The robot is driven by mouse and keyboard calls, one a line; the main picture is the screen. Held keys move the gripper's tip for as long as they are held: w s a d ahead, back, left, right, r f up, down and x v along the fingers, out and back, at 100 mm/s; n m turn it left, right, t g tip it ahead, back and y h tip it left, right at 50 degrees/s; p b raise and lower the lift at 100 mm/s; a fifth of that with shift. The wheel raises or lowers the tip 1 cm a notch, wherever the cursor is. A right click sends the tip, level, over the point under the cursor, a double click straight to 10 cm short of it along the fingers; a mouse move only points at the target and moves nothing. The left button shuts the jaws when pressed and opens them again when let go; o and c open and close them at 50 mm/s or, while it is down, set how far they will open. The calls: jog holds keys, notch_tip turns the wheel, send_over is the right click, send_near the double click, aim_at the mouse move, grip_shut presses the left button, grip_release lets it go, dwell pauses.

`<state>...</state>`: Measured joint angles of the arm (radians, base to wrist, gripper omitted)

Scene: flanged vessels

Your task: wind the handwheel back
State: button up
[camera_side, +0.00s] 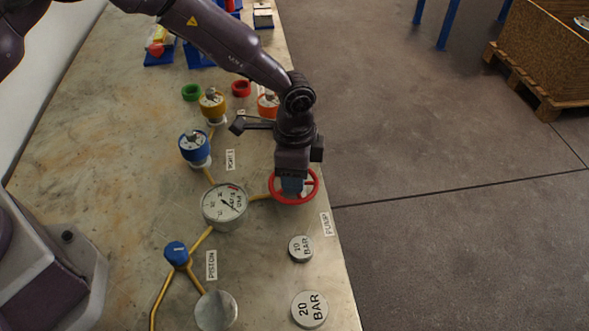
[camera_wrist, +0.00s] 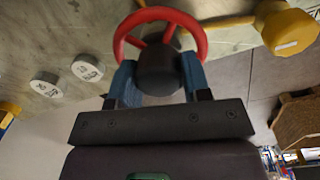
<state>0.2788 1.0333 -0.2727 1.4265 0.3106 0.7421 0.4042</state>
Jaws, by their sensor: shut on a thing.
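The red handwheel (camera_side: 312,191) is at the right edge of the bench, beside the PUMP label (camera_side: 326,224). My gripper (camera_side: 292,186) is above it, pointing down, and partly covers the wheel. In the wrist view the red handwheel (camera_wrist: 196,29) has a dark round hub (camera_wrist: 159,70). The blue fingers of my gripper (camera_wrist: 157,85) stand on both sides of the hub and are shut on it. The far side of the hub is hidden.
A pressure gauge (camera_side: 224,204) stands left of the wheel on yellow pipes. Weights marked 10 BAR (camera_side: 300,248) and 20 BAR (camera_side: 310,309) lie in front. Blue (camera_side: 195,148), yellow (camera_side: 212,106) and orange (camera_side: 268,105) vessels stand behind. The bench edge is close on the right.

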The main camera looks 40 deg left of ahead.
jog(key=shift+n, duration=2.3)
jog(key=o, duration=0.9)
jog(key=shift+o, duration=0.2)
notch_tip(320, 180, up, 13)
jog(key=shift+w+a, duration=0.15)
jog(key=shift+a, duration=0.05)
